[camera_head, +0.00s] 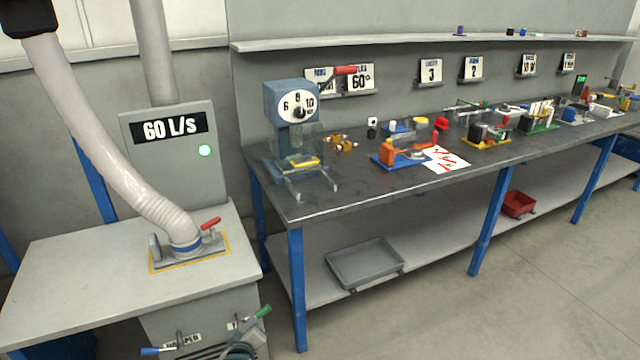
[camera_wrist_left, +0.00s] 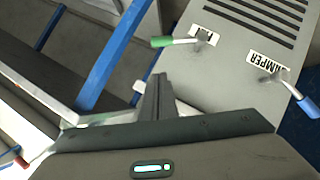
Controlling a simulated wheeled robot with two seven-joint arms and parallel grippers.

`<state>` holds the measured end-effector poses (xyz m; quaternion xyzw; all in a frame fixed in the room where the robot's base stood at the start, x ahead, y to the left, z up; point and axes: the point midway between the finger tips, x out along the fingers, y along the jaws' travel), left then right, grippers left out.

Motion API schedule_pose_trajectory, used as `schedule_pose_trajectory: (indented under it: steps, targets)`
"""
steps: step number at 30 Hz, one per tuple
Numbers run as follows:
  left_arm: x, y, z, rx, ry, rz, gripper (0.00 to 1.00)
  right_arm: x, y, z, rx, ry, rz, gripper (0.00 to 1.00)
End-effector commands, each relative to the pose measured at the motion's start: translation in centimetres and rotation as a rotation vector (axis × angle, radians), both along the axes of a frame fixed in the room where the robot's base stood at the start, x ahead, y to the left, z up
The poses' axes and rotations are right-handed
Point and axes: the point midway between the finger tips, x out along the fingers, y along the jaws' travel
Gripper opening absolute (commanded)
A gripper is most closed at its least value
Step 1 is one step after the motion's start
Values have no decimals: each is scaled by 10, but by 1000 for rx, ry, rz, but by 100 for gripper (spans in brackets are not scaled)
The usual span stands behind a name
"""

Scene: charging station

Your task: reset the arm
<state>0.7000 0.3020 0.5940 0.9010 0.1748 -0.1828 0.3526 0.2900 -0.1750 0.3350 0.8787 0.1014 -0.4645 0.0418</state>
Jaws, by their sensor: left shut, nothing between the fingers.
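My left gripper (camera_wrist_left: 158,80) shows in the left wrist view, its dark fingers shut together and empty. It is in front of the grey cabinet (camera_wrist_left: 235,62), below a green-handled lever (camera_wrist_left: 180,41) and left of a blue-handled lever (camera_wrist_left: 290,85), apparently touching neither. In the head view the green-handled lever (camera_head: 254,317) and blue-handled lever (camera_head: 165,349) are at the bottom edge. A dark, partly cut-off shape beside them may be part of my left arm; I cannot tell. My right gripper is not in view.
A white hose (camera_head: 110,150) ends on the left table (camera_head: 70,275), beside a 60 L/s panel (camera_head: 170,155). The workbench (camera_head: 345,205) holds a blue press (camera_head: 291,125) and several fixtures. A grey tray (camera_head: 365,264) and red bin (camera_head: 518,205) sit below. Floor at right is clear.

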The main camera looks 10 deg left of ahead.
Motion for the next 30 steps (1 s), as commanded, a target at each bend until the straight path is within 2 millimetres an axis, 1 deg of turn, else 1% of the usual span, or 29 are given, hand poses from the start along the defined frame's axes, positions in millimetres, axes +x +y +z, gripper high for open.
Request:
schedule_pose_trajectory:
  steps: [2,5,8,11,12,14,15,17,18,20,21,23,24,27,30]
  targets:
    - [-5,-2,-6,11,11,-11,0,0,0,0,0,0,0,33]
    - [-19,-8,-22,41,38,-45,0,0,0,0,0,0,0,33]
    - [-42,-18,-47,92,82,-104,0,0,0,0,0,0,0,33]
    - [-77,-32,-80,159,141,-186,0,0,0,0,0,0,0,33]
    - [-93,-39,-94,189,167,-226,0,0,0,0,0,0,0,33]
    - [-121,-49,-117,234,207,-289,0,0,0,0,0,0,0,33]
    - [-141,-56,-131,262,233,-333,0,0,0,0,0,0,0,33]
    - [-171,-66,-152,304,272,-400,0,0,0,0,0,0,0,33]
    - [-192,-73,-165,330,296,-444,0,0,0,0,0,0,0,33]
    - [-223,-82,-184,366,330,-510,0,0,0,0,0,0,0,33]
    - [-246,-88,-196,390,353,-555,0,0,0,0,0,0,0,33]
    - [-278,-97,-211,421,383,-620,0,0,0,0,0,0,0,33]
    - [-299,-102,-221,439,402,-662,0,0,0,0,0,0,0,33]
    - [-345,-113,-239,478,439,-753,0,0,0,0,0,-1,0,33]
    - [-380,-121,-250,502,464,-820,0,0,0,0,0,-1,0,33]
